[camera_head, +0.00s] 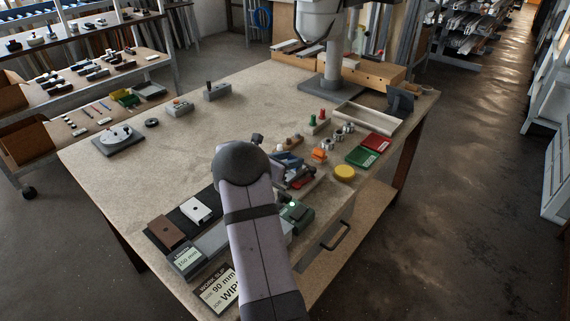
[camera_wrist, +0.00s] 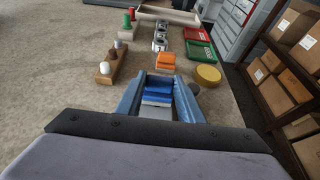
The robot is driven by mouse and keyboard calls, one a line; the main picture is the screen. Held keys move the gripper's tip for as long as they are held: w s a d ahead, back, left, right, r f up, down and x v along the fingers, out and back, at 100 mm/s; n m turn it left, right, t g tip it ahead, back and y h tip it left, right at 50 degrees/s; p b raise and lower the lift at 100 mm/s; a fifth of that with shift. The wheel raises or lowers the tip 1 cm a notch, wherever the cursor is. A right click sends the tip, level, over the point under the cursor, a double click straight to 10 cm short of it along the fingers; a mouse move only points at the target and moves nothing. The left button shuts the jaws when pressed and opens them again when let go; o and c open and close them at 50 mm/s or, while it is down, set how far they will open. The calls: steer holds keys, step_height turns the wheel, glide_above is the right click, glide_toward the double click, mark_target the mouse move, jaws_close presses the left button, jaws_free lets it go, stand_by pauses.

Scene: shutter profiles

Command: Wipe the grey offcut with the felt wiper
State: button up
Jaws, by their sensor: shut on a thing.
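In the wrist view my gripper (camera_wrist: 160,100) is shut on a blue block with a pale grey layer (camera_wrist: 157,95), which looks like the felt wiper. In the head view my gripper (camera_head: 288,163) is partly hidden behind my arm, over the right part of the bench. No piece is plainly marked as the grey offcut. A pale block (camera_head: 196,210) with a dark hole lies on a black mat, beside a brown block (camera_head: 166,232). My arm hides the area right of them. Contact beneath the wiper cannot be seen.
An orange block (camera_wrist: 165,61), a yellow disc (camera_wrist: 208,74), and green (camera_head: 361,157) and red (camera_head: 376,142) trays stand near the right edge. A wooden holder (camera_wrist: 112,66) carries small pegs. A label card (camera_head: 220,291) lies at the front. The bench's left middle is clear.

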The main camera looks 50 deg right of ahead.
steer(key=d, duration=0.3)
steer(key=shift+d+f, duration=0.1)
steer(key=shift+a+f+b, duration=0.1)
steer(key=shift+a+b, duration=0.15)
steer(key=shift+b, duration=0.1)
steer(key=shift+a+b, duration=0.55)
steer(key=shift+a, duration=3.7)
step_height(320, 180, up, 8)
steer(key=p, duration=0.5)
steer(key=shift+r, duration=0.25)
